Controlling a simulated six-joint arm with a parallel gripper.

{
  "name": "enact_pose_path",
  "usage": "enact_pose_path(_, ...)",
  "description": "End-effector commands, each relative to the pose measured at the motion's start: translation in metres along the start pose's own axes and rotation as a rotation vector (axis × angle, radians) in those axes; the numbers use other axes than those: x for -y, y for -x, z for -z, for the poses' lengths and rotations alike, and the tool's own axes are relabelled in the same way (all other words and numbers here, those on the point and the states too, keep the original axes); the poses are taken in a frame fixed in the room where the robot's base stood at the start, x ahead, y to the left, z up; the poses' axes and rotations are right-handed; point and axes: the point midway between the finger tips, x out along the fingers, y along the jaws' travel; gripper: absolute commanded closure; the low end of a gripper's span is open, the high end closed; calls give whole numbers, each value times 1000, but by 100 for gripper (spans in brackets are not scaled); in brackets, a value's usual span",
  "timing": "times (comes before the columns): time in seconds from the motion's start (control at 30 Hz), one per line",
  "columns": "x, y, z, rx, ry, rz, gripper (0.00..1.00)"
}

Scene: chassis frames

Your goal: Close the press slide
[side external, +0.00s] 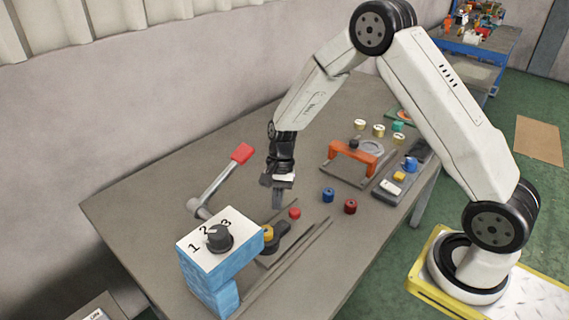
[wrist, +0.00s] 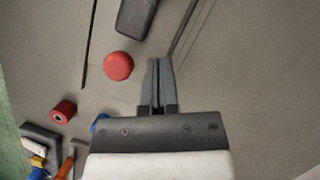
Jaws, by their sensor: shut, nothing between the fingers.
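My gripper (side external: 278,205) is shut and empty above the middle of the bench, pointing down; its fingers (wrist: 158,85) are together in the wrist view. A dark grey block (side external: 288,236) with a yellow knob (side external: 268,232) lies by long thin dark strips (side external: 292,262), perhaps the press slide and its rails; I cannot tell for sure. A dark block (wrist: 137,16) shows ahead of the fingers in the wrist view. A red round button (side external: 295,213) is close beside my gripper, left of the fingers in the wrist view (wrist: 118,66).
A blue box (side external: 210,285) with a numbered dial (side external: 219,238) stands at the front left. A red-tipped lever (side external: 242,154) rises behind it. Blue (side external: 328,194) and dark red (side external: 350,206) cylinders, an orange handle (side external: 355,152) and small parts lie to the right.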

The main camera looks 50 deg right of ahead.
Motion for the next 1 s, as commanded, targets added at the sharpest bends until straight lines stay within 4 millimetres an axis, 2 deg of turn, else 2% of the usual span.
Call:
enact_pose_path(0.2,1,37,0,-3,1,3,100)
enact_pose_path(0.43,1,65,0,-2,1,3,100)
enact_pose_path(0.67,0,74,0,-1,1,0,100)
enact_pose_path(0.87,-2,74,0,6,-7,6,100)
enact_pose_path(1.0,-10,71,-1,39,-46,33,100)
